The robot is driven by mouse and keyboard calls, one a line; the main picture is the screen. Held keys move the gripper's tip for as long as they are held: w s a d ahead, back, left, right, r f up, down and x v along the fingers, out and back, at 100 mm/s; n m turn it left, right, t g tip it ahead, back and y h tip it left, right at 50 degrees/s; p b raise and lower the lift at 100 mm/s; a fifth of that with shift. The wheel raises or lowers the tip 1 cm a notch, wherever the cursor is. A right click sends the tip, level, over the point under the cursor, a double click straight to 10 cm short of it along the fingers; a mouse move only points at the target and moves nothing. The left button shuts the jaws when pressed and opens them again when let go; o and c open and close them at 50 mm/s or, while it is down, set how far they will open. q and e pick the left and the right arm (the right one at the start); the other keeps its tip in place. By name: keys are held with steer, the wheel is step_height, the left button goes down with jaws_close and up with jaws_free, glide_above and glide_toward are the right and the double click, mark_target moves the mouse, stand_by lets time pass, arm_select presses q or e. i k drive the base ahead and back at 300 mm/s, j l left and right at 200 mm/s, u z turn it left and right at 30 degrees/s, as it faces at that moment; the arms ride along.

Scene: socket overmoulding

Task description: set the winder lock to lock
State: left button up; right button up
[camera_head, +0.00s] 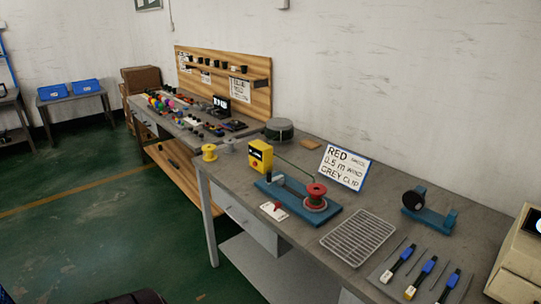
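The winder is a blue base (286,199) on the near bench, with a red spool (316,191) standing upright at its right end. A dark bar lies along the base, left of the spool. A small white plate (273,211) with a red part lies at the base's front edge; it may be the winder lock, but its setting is too small to read. A yellow box (260,155) stands behind the base's left end, with a thin green line running from it. Neither of my grippers shows in this view.
A sign (345,167) reads RED, 0.5 m, GREY CLIP. A wire rack (358,237) lies right of the winder. Beyond it are a blue stand with a black disc (411,201), several blue-and-black tools (420,278) and a beige machine (518,262). A yellow spool (209,153) stands left.

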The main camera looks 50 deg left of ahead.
mark_target(278, 205)
steer(key=u, duration=1.7)
steer(key=k+j+z, duration=0.1)
steer(key=j, duration=0.25)
steer(key=k+j, duration=0.25)
steer(key=j+z, duration=0.05)
